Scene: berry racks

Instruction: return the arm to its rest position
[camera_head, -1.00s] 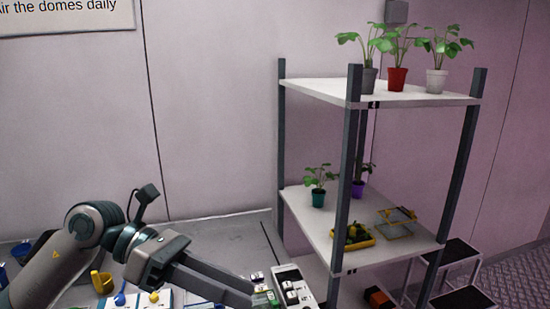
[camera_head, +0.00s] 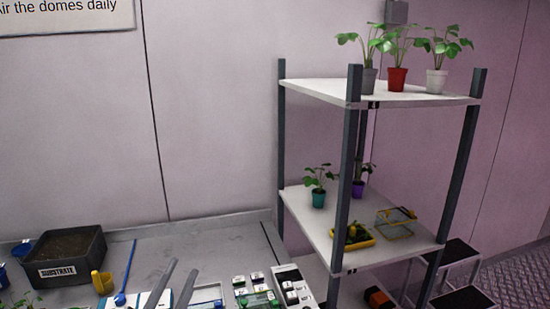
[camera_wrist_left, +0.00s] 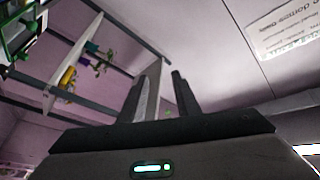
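My left gripper (camera_head: 185,267) shows at the bottom of the head view, low and left of the middle. Only its two grey fingers are seen, pointing up and standing apart with nothing between them. The left wrist view also shows the two fingers of this gripper (camera_wrist_left: 166,70) apart and empty, with the pink wall behind. The rest of the left arm is out of the head view. My right arm and gripper are not in view.
A rack (camera_head: 350,150) with potted plants and a yellow tray (camera_head: 354,242) stands at right. On the bench (camera_head: 215,232) are a black substrate bin (camera_head: 70,258), a yellow cup (camera_head: 103,283), a blue stick (camera_head: 126,272) and a white switch panel (camera_head: 292,287). The bench's back is clear.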

